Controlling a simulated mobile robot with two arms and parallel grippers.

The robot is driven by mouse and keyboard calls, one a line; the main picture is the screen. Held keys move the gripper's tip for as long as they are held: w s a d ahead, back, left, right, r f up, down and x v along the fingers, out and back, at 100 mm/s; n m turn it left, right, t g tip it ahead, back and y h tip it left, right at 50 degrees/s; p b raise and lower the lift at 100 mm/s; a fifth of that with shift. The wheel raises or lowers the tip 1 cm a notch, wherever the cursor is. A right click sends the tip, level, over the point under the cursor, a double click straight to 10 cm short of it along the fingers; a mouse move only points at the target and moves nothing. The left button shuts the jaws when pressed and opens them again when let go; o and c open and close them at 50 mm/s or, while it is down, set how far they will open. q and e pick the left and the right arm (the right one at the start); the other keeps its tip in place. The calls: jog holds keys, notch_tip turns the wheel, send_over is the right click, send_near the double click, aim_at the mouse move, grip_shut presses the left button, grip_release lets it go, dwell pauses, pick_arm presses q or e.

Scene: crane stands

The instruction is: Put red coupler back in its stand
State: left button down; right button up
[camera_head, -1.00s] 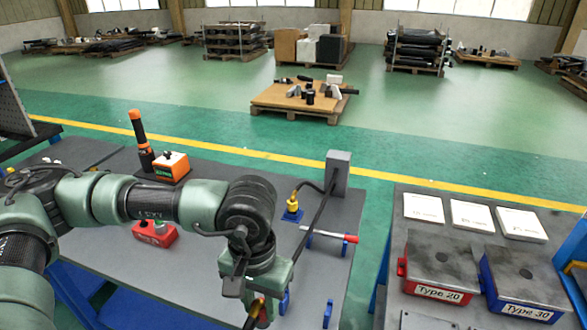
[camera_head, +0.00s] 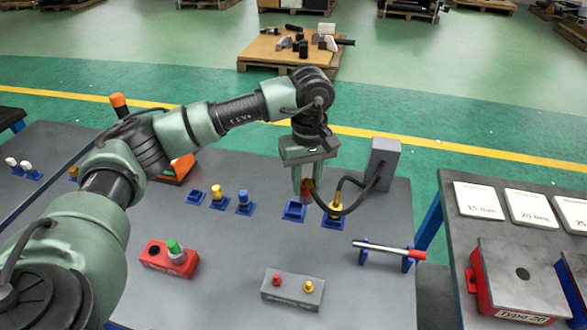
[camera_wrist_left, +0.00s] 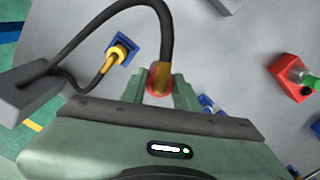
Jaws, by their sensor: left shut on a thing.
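My left gripper (camera_head: 303,193) points down over the table and is shut on the red coupler (camera_head: 308,184). The coupler is partly hidden by the fingers. In the left wrist view the red coupler (camera_wrist_left: 160,78) sits between the two fingertips with a thick black cable running up from it. An empty-looking blue stand (camera_head: 294,212) is just below the coupler, slightly left of it. I cannot tell whether the two touch. Right beside it, a yellow coupler is seated in another blue stand (camera_head: 333,223). My right gripper is not in view.
A grey post (camera_head: 383,163) with black cables stands to the right. A rod with a red end (camera_head: 390,250) lies on blue holders nearer. A grey block (camera_head: 292,290) with red and yellow knobs and a red box (camera_head: 168,259) are in front. Small blue stands (camera_head: 243,208) sit left.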

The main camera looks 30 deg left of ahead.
pick_arm(q)
jog(key=shift+w+a+f+n+b, duration=0.75)
jog(key=shift+f+n, duration=0.25)
jog(key=shift+f, duration=0.45)
jog(key=shift+w+a+f+n+b, duration=0.6)
jog(key=shift+a+f+n, duration=0.35)
jog(key=shift+f, duration=0.5)
jog(key=shift+w+a+f+n+b, duration=0.7)
jog(key=shift+f+n, duration=0.35)
jog(key=shift+f, duration=0.4)
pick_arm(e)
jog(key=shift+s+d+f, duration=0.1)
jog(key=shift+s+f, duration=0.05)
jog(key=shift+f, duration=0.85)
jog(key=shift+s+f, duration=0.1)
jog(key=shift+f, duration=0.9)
pick_arm(q)
jog(key=shift+s+f, duration=0.1)
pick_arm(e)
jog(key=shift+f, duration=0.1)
pick_arm(q)
jog(key=shift+f+b, duration=0.35)
jog(key=shift+b, duration=0.05)
jog(key=shift+f+b, duration=0.8)
jog(key=shift+f, duration=0.2)
jog(key=c, duration=1)
grip_release()
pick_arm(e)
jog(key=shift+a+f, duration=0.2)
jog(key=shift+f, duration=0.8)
